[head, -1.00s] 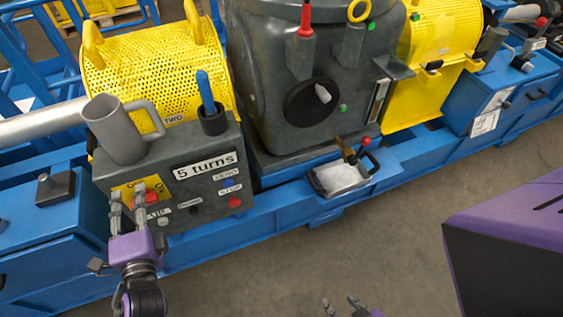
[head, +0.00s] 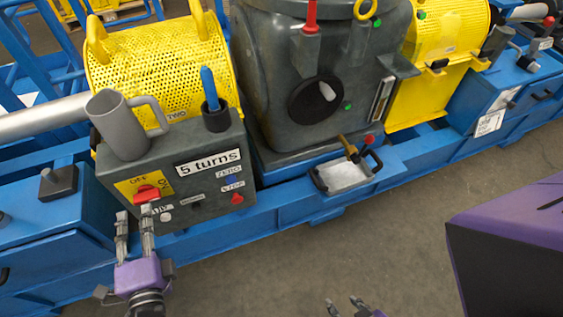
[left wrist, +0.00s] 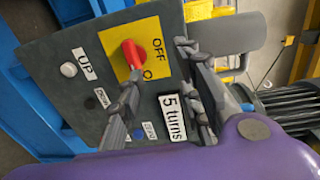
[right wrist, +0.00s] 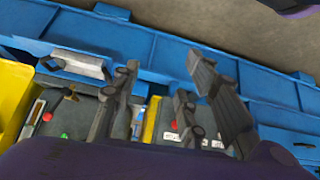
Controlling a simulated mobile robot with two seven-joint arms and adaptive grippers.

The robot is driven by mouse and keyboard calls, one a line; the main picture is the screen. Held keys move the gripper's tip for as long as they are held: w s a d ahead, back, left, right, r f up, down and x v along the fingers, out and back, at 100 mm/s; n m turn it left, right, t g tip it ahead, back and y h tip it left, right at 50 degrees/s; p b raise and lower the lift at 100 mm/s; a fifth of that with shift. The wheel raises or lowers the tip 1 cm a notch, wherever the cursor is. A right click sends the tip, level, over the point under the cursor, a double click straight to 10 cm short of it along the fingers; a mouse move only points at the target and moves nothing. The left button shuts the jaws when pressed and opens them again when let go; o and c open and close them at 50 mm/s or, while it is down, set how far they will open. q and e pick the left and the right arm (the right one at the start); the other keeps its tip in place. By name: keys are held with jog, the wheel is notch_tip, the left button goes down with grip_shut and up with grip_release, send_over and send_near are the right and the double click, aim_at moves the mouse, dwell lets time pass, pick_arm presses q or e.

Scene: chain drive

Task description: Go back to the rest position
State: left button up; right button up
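My left gripper (head: 134,212) is open and empty, just below and in front of the grey control box (head: 212,163) in the head view. The left wrist view shows its fingers apart, with the box's red switch knob (left wrist: 132,53) on a yellow plate beyond them. My right gripper (head: 343,301) is at the bottom edge of the head view, over the floor. In the right wrist view its fingers (right wrist: 163,62) are apart with nothing between them.
A grey mug (head: 122,130) and a blue-handled tool in a dark cup (head: 214,119) stand on the box. A metal tray (head: 345,175) sits on the blue frame (head: 290,215) below the grey housing (head: 322,65). The floor (head: 350,240) in front is clear.

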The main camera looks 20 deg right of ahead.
jog(key=shift+w, duration=0.15)
jog(key=shift+r, duration=0.2)
jog(key=shift+w, duration=0.3)
